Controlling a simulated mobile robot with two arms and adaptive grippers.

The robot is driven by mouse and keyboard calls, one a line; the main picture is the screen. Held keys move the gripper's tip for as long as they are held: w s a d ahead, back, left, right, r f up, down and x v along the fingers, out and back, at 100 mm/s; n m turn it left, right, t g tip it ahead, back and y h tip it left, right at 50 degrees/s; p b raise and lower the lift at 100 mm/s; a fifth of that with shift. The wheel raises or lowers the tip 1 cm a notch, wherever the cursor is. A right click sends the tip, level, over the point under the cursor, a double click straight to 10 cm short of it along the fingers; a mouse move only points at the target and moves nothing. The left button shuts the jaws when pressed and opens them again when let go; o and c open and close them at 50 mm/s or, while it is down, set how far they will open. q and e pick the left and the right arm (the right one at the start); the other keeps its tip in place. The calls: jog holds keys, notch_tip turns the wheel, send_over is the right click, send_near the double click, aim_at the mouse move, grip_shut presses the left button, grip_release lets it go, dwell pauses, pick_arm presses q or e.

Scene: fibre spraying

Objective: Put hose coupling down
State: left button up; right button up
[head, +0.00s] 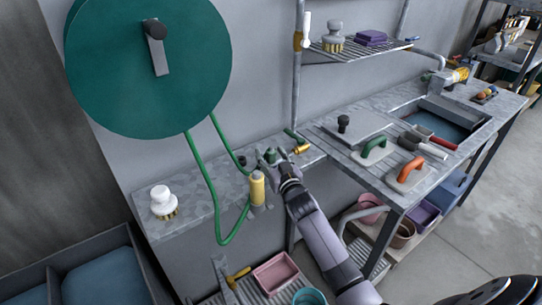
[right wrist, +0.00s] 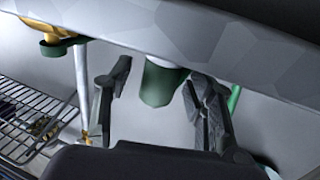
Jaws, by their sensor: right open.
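The hose coupling, a short dark green cylinder (head: 270,156), is at the counter beside the wall in the head view. In the right wrist view the green cylinder (right wrist: 163,82) shows between my fingers, with a pale part next to it. My right gripper (head: 272,154) is around it, with its fingers spread and gaps visible on both sides in the right wrist view (right wrist: 157,90). The coupling appears close to the grey counter surface; whether it touches is hard to tell. My left gripper is not in view.
A green hose (head: 203,187) hangs from the large green reel (head: 110,70) near a yellow fitting (head: 257,188). A yellow-and-green fitting (head: 300,148) lies close to my gripper's right. A white brush (head: 163,201) stands on the left counter (head: 200,205), which has free room.

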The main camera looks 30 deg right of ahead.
jog(key=shift+c, duration=0.6)
jog(key=shift+w+d, duration=0.1)
grip_shut()
